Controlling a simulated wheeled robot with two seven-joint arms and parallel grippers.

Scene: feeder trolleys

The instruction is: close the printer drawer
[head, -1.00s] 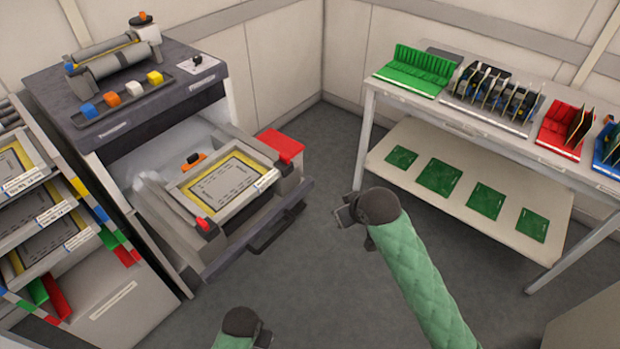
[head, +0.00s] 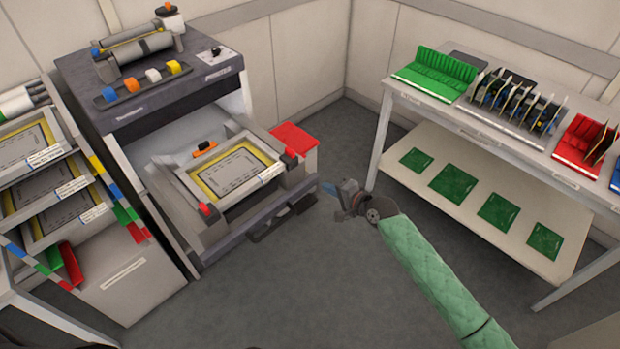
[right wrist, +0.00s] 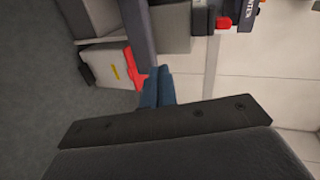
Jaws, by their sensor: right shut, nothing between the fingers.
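The printer (head: 150,90) stands at the left of the head view, with its drawer (head: 262,222) pulled out at the front. The drawer holds a framed stencil (head: 232,172) with a yellow border, and a dark handle (head: 268,232) sits on its front. My right gripper (head: 328,190) is shut and empty, with its blue fingertips just right of the drawer's front right corner. I cannot tell if they touch it. In the right wrist view the blue fingers (right wrist: 158,88) lie together near the grey drawer edge (right wrist: 138,35). My left gripper is out of view.
A red-lidded bin (head: 295,140) stands behind the drawer's right side. A rack of framed stencils (head: 45,185) is close on the printer's left. A table (head: 465,125) with board holders stands at the right. The floor before the drawer is clear.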

